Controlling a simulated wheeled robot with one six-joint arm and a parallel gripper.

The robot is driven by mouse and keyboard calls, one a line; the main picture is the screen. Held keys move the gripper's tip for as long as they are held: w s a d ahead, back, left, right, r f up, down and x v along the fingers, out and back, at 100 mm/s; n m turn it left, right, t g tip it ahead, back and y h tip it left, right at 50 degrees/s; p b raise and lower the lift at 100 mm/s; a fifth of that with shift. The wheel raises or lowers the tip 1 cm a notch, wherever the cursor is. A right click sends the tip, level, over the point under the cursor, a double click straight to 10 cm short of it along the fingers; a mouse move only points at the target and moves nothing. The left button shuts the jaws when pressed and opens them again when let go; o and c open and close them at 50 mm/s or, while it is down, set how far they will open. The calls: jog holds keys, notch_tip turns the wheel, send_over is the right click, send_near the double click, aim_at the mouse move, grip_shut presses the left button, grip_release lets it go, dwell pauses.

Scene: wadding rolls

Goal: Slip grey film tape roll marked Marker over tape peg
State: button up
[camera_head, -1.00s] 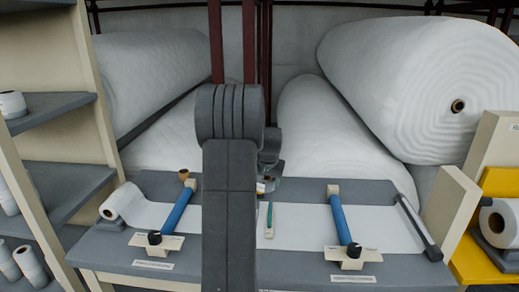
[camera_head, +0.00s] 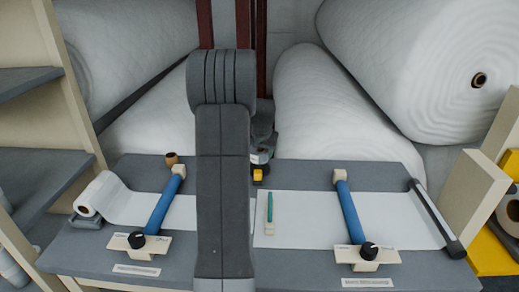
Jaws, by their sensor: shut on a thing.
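My gripper (camera_head: 261,158) is partly in view behind my own arm, over the back of the bench, and most of it is hidden. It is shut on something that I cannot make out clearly. A small yellow and black piece (camera_head: 258,175) shows just below it; I cannot tell whether it is held or stands behind. No grey roll marked Marker can be picked out. A short brown cylinder (camera_head: 171,158) stands at the back left of the bench. I cannot tell whether it is the tape peg.
The grey bench (camera_head: 200,262) carries a white sheet (camera_head: 310,217) fed from a white roll (camera_head: 98,195). Two blue bars (camera_head: 164,205) (camera_head: 352,215) and a dark bar (camera_head: 437,220) cross it. A green-handled tool (camera_head: 270,209) lies mid-sheet. Large wadding rolls (camera_head: 400,70) fill the back.

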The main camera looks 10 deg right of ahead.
aim_at(260, 159)
jog(key=shift+f+b, duration=0.5)
jog(key=shift+f, duration=0.75)
jog(key=shift+s+f+b, duration=0.1)
jog(key=shift+f+b, duration=0.35)
jog(key=shift+f, duration=0.1)
dwell(0.5)
jog(key=o, duration=0.7)
jog(key=shift+r, duration=0.1)
jog(key=p+v, duration=0.5)
jog(key=v, duration=0.6)
jog(key=shift+d, duration=0.1)
jog(key=b+x, duration=0.4)
jog(key=x, duration=0.5)
jog(key=shift+r, duration=0.15)
dwell(0.4)
